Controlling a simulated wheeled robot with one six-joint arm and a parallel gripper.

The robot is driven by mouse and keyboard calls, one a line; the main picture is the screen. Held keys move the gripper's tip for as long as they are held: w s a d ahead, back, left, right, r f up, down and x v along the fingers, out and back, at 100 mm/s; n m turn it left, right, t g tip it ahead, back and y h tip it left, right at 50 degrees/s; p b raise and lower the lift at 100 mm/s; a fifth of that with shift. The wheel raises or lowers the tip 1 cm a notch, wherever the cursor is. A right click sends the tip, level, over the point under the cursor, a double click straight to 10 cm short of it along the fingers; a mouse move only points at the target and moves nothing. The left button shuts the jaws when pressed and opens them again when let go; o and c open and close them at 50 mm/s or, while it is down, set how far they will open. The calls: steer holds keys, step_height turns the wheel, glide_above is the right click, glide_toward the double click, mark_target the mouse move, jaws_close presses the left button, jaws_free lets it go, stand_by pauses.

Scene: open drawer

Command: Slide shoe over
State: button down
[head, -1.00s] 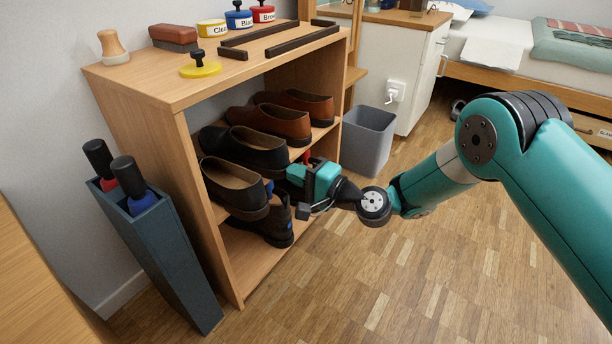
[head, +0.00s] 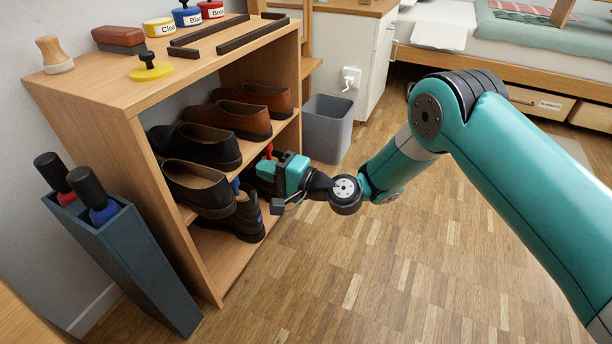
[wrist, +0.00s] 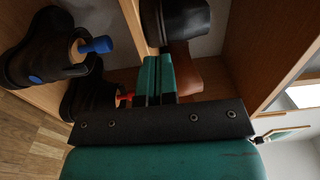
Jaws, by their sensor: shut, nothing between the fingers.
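Two black shoes, the front one (head: 197,190) and one behind it (head: 210,148), stand side by side on the rack's middle shelf. Two brown shoes, a nearer one (head: 238,122) and a farther one (head: 264,99), stand beyond them.
Dark boots (head: 243,222) stand on the low shelf, with a blue knob (wrist: 97,46) and a red one (wrist: 124,96) beside my gripper. The wooden rack (head: 150,110) holds polish tins and brushes on top. A grey bin (head: 328,130) stands behind. Floor at right is clear.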

steer(key=b+v, duration=0.9)
steer(key=b, duration=0.1)
steer(key=s+d+r+n+g+h+p, duration=0.1)
steer(key=s+r+n+g+p, duration=0.3)
steer(key=r, duration=0.5)
steer(key=s+d+r+n+g+h+p, duration=0.1)
steer(key=s+r+n+g+h+p, duration=0.1)
steer(key=s+r+n+p, duration=0.45)
steer(key=s+d+r+n+h+p, duration=0.1)
steer(key=s+d+r+h+p, duration=0.9)
steer(key=s+d+r+p, duration=0.65)
step_height(320, 180, up, 39)
steer(key=w+p, duration=0.1)
steer(key=p, duration=3.4)
steer(key=shift+w+g+y, duration=0.3)
steer(key=shift+g, duration=0.1)
